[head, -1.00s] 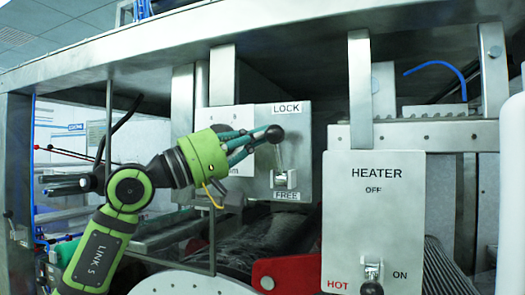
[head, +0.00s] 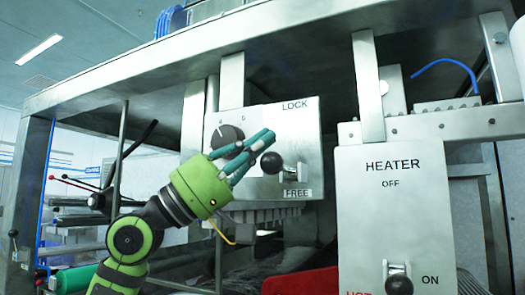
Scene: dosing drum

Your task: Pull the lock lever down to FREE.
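The lock lever's black knob (head: 271,162) is on the metal lock panel (head: 305,135), between the words LOCK above and FREE below. The lever sticks outward from its mount, about midway, its knob lower than LOCK and a little above FREE. My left gripper (head: 258,145) is in front of the panel, its teal fingers pointing right and up, with the tips beside and just above the knob. I cannot tell whether they touch it, nor whether the fingers are open or shut. My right gripper is out of view.
A dark dial (head: 228,137) sits left of the lever, partly behind my fingers. The heater panel (head: 390,220) stands to the right with its own black-knobbed lever (head: 398,284). A red part (head: 300,281) is below. A metal beam runs overhead.

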